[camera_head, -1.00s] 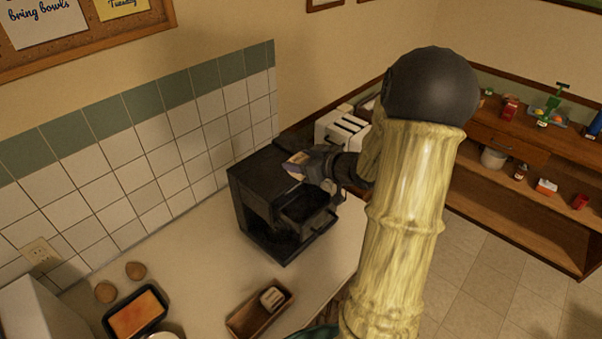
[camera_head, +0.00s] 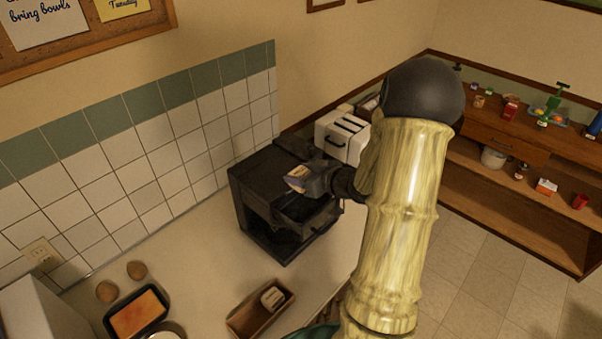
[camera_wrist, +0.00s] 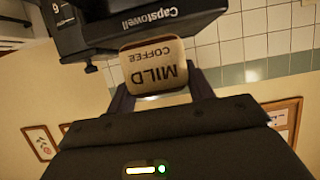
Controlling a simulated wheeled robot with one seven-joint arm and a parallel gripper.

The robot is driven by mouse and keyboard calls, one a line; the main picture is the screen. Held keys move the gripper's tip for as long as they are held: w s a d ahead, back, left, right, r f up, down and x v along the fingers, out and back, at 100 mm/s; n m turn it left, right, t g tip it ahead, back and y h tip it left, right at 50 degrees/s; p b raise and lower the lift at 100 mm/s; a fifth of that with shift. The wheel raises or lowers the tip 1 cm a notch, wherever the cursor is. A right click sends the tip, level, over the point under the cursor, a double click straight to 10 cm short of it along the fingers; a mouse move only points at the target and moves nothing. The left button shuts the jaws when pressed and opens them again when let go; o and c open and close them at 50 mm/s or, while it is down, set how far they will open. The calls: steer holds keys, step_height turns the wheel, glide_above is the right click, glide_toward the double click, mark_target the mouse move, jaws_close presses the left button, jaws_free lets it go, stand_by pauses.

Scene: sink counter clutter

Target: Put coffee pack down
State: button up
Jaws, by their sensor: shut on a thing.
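The coffee pack (camera_wrist: 155,68), tan with the words "MILD COFFEE", is held between the two fingers of my gripper (camera_wrist: 160,98). In the head view the pack (camera_head: 298,177) shows small at the tip of my gripper (camera_head: 312,180), over the front of the black coffee machine (camera_head: 265,185). The machine's tray or drawer (camera_head: 310,212) sticks out below the pack. In the wrist view the machine (camera_wrist: 130,25), marked "Capstowell", is just beyond the pack. I cannot tell whether the pack touches the machine.
A white toaster (camera_head: 342,135) stands behind the machine. A wooden box (camera_head: 260,308) with a small item inside and a dark dish (camera_head: 137,313) with orange contents are on the counter (camera_head: 210,255). Bare counter lies left of the machine. A tiled wall (camera_head: 130,155) is behind.

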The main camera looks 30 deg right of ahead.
steer(key=shift+f+b, duration=0.3)
steer(key=shift+f, duration=0.15)
steer(key=o, duration=0.9)
steer(key=shift+o, duration=0.2)
steer(key=shift+r+p, duration=0.65)
steer(key=shift+r, duration=0.2)
steer(key=b+v, duration=0.2)
steer(key=v, duration=1)
steer(key=shift+b, duration=0.4)
steer(key=shift+w+f, duration=0.1)
steer(key=shift+f, duration=0.15)
